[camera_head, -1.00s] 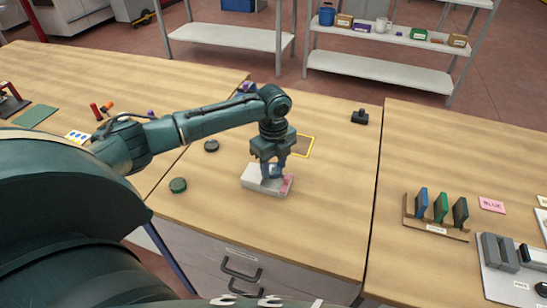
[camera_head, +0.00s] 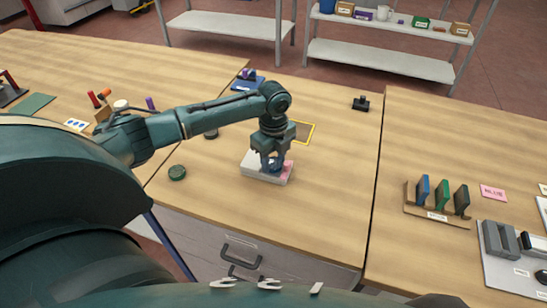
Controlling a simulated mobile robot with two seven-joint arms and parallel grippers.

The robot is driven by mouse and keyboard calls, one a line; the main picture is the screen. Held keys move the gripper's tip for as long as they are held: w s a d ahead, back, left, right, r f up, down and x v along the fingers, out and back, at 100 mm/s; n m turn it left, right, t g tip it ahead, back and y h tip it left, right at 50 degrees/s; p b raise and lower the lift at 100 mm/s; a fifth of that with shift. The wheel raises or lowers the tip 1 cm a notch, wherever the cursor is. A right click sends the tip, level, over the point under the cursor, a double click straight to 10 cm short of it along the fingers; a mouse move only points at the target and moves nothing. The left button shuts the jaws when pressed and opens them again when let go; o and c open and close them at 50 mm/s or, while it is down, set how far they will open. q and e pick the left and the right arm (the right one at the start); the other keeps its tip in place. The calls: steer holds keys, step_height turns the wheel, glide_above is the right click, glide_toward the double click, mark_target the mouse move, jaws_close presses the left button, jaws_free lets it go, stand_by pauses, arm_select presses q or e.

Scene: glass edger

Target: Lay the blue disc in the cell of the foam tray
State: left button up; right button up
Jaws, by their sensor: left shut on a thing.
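The foam tray (camera_head: 254,173) is a pale, low block with a pink patch at its right end, near the front middle of the table. My left gripper (camera_head: 271,165) points down over the tray, at its middle and right part. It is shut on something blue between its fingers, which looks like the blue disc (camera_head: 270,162). The fingers hide most of it and the cell, so I cannot tell whether the disc touches the tray. My right gripper is not in view.
A dark green disc (camera_head: 177,173) lies left of the tray, and a dark disc (camera_head: 211,134) lies behind, partly under my arm. A yellow-edged area (camera_head: 309,131) is behind the tray. A rack with blue, green and dark plates (camera_head: 437,217) stands at right.

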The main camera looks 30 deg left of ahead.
arm_select(q)
steer(key=o, duration=1.1)
steer(key=shift+c, duration=0.2)
steer(key=shift+r+p, duration=0.65)
steer(key=shift+r, duration=3.35)
steer(key=shift+s, duration=0.1)
